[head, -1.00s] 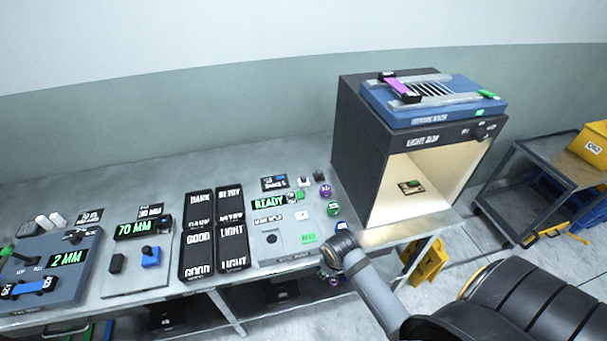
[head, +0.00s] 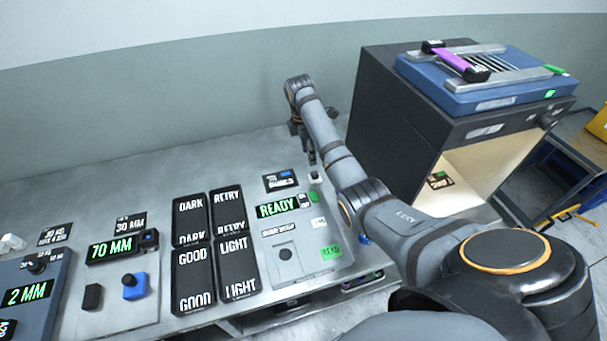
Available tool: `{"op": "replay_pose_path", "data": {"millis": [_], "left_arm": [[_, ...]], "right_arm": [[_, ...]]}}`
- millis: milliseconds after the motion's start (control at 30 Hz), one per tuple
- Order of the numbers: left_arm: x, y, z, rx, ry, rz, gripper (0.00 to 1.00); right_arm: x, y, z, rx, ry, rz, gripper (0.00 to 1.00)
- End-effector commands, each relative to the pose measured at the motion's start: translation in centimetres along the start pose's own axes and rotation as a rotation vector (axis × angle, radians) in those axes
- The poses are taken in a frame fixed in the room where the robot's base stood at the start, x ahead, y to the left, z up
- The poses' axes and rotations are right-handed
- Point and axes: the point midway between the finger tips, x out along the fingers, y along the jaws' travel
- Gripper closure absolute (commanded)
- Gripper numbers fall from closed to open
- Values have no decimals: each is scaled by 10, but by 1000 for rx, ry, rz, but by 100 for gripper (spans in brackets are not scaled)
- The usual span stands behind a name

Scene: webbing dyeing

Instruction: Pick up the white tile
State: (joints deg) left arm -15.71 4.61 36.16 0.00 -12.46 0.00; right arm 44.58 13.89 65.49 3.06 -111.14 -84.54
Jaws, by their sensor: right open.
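The small white tile (head: 315,177) lies on the grey table to the right of a small dark display with a blue spot. My right gripper (head: 313,157) is open and points down just above and behind the tile in the head view. Its fingers are small and partly hidden by my own forearm, and I cannot tell whether they touch the tile. My left gripper is not in view.
The READY panel (head: 285,245) stands in front of the tile, with black trays (head: 192,250) labelled DARK, RETRY, GOOD and LIGHT to its left. The dark light box (head: 385,125), with a blue unit (head: 480,95) on top, stands at right. The table behind the trays is clear.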

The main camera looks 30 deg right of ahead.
Motion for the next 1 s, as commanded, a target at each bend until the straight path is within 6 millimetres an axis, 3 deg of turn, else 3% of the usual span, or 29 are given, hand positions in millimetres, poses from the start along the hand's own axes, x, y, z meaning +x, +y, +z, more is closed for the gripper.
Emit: {"op": "replay_pose_path", "data": {"millis": [67, 133, 300, 400, 533, 733, 833, 1000], "left_arm": [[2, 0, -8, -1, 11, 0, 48], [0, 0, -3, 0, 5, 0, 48], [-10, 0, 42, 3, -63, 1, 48], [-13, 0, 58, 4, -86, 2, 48], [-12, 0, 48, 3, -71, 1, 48], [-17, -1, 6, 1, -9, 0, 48], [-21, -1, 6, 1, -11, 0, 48], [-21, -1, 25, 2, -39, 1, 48]], "right_arm": [[-2, 2, 1, -14, 1, -5, 51], [-2, 2, 2, -16, 1, -7, 51], [23, 1, 2, -15, 0, -9, 51], [40, 1, 2, -14, 1, -8, 51], [49, 2, 1, -14, 1, -5, 51], [62, 3, 3, -13, 1, -9, 51], [80, 6, 4, -12, 1, -8, 51], [100, 6, 4, -13, 2, -4, 51]]}}
